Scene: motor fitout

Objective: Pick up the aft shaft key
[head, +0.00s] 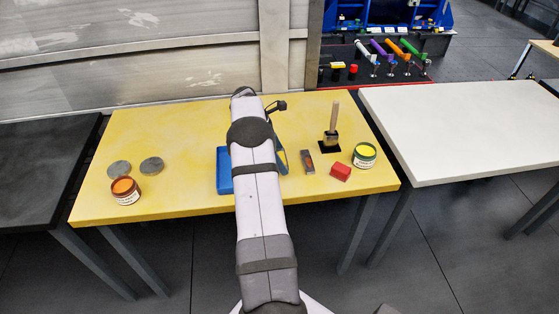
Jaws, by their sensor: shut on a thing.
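The aft shaft key cannot be made out in the head view. My arm runs up the middle of the picture and covers much of the yellow table (190,120). Its far end and a small dark part beside it show near the table's back edge. My gripper's fingers are hidden behind the arm, so what they hold does not show. A blue tray (224,172) lies under the arm. Its middle is covered, and a blue edge shows again to the arm's right.
A bare white table (460,125) stands at right, a dark one (45,170) at left.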

